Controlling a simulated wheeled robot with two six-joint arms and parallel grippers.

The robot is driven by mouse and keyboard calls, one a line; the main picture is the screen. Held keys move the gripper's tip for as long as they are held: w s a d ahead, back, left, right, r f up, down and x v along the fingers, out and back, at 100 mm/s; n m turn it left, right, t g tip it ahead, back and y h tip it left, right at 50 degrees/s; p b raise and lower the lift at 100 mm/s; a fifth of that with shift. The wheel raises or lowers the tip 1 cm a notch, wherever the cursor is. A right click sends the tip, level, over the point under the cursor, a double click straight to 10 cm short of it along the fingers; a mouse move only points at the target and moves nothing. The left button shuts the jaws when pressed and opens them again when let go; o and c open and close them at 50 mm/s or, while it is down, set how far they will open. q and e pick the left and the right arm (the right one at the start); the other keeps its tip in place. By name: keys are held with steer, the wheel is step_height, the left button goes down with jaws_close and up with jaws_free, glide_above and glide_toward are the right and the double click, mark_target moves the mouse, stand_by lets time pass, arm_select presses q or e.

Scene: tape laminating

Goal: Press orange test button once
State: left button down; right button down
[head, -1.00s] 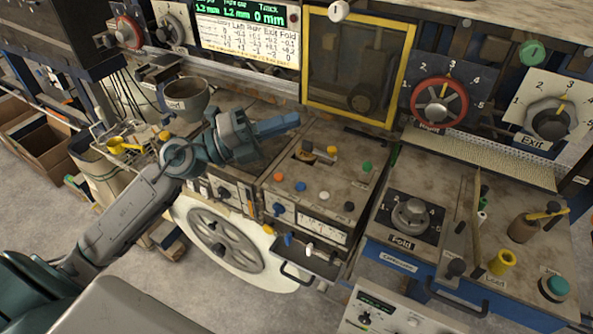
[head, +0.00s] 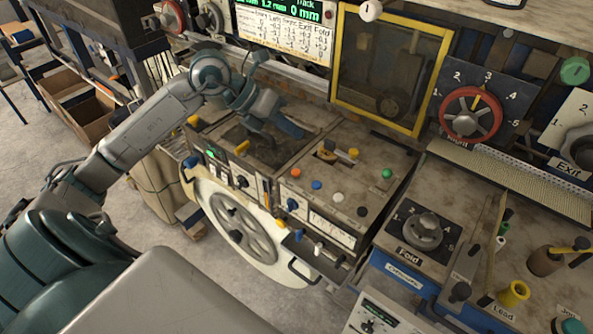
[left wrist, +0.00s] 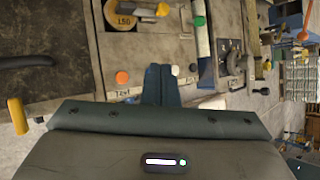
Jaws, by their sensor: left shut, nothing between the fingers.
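The orange button (head: 295,172) sits on the worn panel beside a blue button (head: 316,185) and a white button (head: 338,197). My left gripper (head: 299,131) is shut and empty, above and behind the orange button in the head view, apart from it in the picture. In the left wrist view the orange button (left wrist: 122,77) lies left of my shut fingers (left wrist: 160,72). A white button (left wrist: 174,70) shows at their right edge. The fingers hide part of the panel between. My right gripper is not in view.
A yellow-framed window (head: 336,100) stands behind. The fold dial (head: 428,228) is to the right, and a large white wheel (head: 220,200) is below left.

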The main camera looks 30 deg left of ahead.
arm_select(q)
steer(key=b, duration=0.5)
glide_above(296, 172)
steer(key=a, duration=0.1)
steer(key=f, duration=0.8)
steer(key=shift+s, duration=0.3)
steer(key=shift+f+b, duration=0.4)
steer(key=shift+b, duration=0.1)
stand_by(0.5)
steer(key=shift+f+b, duration=0.35)
steer(key=shift+b, duration=0.2)
steer(key=shift+f+b, duration=0.55)
steer(key=shift+b, duration=0.05)
stand_by(0.6)
steer(key=shift+r, duration=0.1)
steer(key=shift+r+p, duration=0.5)
steer(key=shift+r, duration=0.4)
steer(key=shift+r, duration=0.1)
